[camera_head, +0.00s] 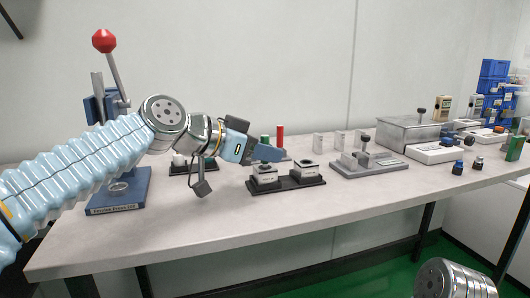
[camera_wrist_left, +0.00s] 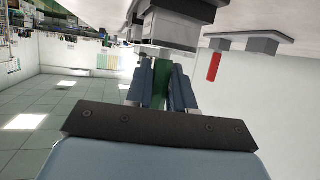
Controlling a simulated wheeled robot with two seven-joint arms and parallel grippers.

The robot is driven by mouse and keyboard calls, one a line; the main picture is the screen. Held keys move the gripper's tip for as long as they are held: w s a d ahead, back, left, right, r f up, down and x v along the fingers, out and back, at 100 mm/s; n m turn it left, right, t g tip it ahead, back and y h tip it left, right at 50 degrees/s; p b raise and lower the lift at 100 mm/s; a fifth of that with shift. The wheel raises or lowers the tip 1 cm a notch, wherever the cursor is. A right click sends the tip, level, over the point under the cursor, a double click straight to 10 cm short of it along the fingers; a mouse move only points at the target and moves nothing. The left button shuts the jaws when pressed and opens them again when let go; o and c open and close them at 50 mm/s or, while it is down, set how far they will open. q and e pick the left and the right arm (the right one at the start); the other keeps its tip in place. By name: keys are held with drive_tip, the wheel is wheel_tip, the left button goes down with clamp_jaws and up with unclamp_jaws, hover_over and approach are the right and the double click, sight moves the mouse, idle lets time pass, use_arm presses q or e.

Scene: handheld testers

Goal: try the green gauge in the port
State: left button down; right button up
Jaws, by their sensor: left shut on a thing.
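My left gripper (camera_head: 268,153) is shut on the green gauge (camera_head: 265,139), whose top shows just above the fingers. In the left wrist view, the green gauge (camera_wrist_left: 161,84) sits between the two blue fingers (camera_wrist_left: 161,92). Directly below the gripper in the head view is a small light block with a dark top, the left port block (camera_head: 265,175), on a black base (camera_head: 288,184). In the left wrist view, a block (camera_wrist_left: 170,30) lies right beyond the gauge's end. Whether the gauge touches or enters it is hidden. My right gripper is out of view.
A similar block (camera_head: 307,172) stands on the same base, to the right. A red gauge (camera_head: 280,135) stands behind. A grey fixture (camera_head: 368,166) is further right, and a blue lever press (camera_head: 119,190) stands at left. The front table strip is clear.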

use_arm(q)
drive_tip(key=shift+r+p, duration=2.65)
drive_tip(key=shift+r, duration=0.55)
